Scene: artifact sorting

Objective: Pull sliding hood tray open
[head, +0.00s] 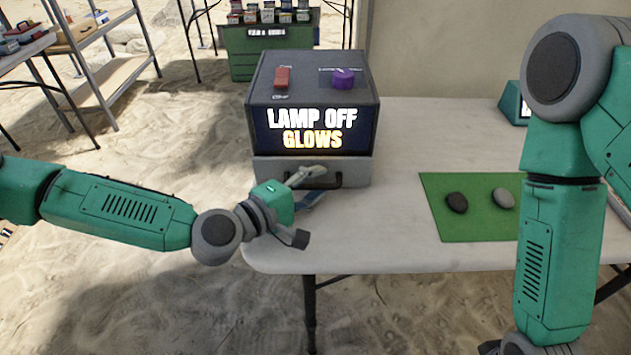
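The hood is a dark box (258,100) on the table, with a lit sign reading "LAMP OFF GLOWS". Its sliding tray (358,170) is the grey drawer beneath, with a dark bar handle (338,180) on its front. The tray looks flush under the box, so it appears closed. My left gripper (308,206) is in front of the tray's left half, fingers spread and empty. Its upper finger overlaps the handle in the picture; I cannot tell whether they touch. My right arm hangs at the right; its gripper is mostly cut off by the bottom edge.
A red switch (282,77) and a purple knob (343,77) sit on top of the box. A green mat (470,225) with a black stone (457,202) and a grey stone (503,198) lies to the right. The white table's (400,255) front edge is clear.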

